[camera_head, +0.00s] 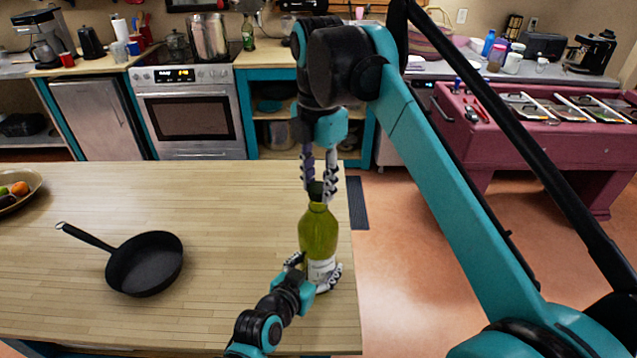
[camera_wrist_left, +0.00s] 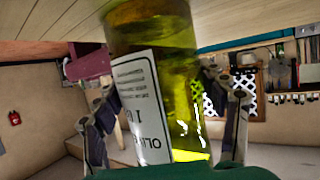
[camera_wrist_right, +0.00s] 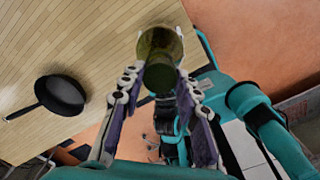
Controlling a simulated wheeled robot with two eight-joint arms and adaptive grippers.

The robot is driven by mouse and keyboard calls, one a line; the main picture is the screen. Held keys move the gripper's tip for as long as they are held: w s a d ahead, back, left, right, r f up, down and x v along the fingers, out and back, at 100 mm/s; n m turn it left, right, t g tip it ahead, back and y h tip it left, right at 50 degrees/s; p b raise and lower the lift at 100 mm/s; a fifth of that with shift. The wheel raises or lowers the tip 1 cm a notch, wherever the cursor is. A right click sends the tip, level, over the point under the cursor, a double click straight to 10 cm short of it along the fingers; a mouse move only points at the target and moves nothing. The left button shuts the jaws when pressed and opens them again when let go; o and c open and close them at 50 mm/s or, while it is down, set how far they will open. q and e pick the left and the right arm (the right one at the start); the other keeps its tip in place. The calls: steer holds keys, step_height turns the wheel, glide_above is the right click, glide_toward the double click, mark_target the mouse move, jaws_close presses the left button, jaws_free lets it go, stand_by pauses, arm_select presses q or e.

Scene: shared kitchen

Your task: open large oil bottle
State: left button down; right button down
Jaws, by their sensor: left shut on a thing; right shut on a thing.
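A green oil bottle (camera_head: 319,234) with a white label and a dark cap (camera_head: 316,190) stands upright near the right edge of the wooden counter. My left gripper (camera_head: 315,274) is shut around its lower body at the label; the bottle with its label also fills the left wrist view (camera_wrist_left: 170,95). My right gripper (camera_head: 318,187) points down from above and is shut on the cap at the bottle's top. In the right wrist view the cap (camera_wrist_right: 160,75) sits between the fingers, with the bottle body (camera_wrist_right: 160,42) behind it. Whether the cap is loosened cannot be seen.
A black frying pan (camera_head: 146,263) lies on the wooden counter (camera_head: 215,200) left of the bottle. A fruit bowl (camera_head: 20,190) sits at the far left. The counter's right edge is close to the bottle, with open floor beyond it.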

mark_target(319, 188)
steer(key=shift+r, duration=2)
arm_select(q)
steer(key=shift+c, duration=0.5)
jaws_free()
steer(key=v, duration=1.2)
arm_select(e)
steer(key=shift+f, duration=0.1)
